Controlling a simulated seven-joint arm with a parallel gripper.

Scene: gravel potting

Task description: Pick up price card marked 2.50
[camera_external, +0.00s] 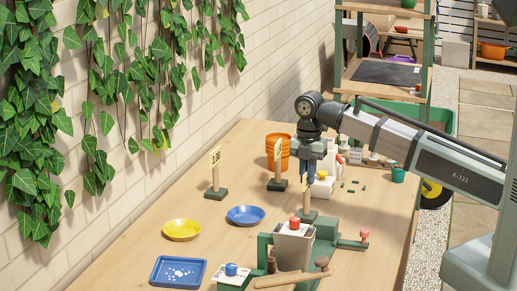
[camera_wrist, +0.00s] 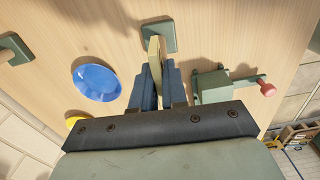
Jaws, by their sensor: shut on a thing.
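My gripper (camera_external: 309,178) points down over the table and is shut on a thin cream price card (camera_wrist: 154,50). In the wrist view the card stands edge-on between the two blue fingers (camera_wrist: 156,83), with its green base (camera_wrist: 159,37) beyond the tips. In the external view the base (camera_external: 308,216) shows below the gripper; I cannot tell whether it touches the table. The held card's number cannot be read. Two other price cards stand on green bases: one at left (camera_external: 215,156) with blurred digits, and one in the middle (camera_external: 278,150).
A blue saucer (camera_external: 246,215) and a yellow saucer (camera_external: 181,230) lie left of the gripper. A blue tray (camera_external: 160,284) is in front. A green device with a grey hopper (camera_external: 292,247) stands close before the gripper. Orange pots (camera_external: 270,152) are stacked behind.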

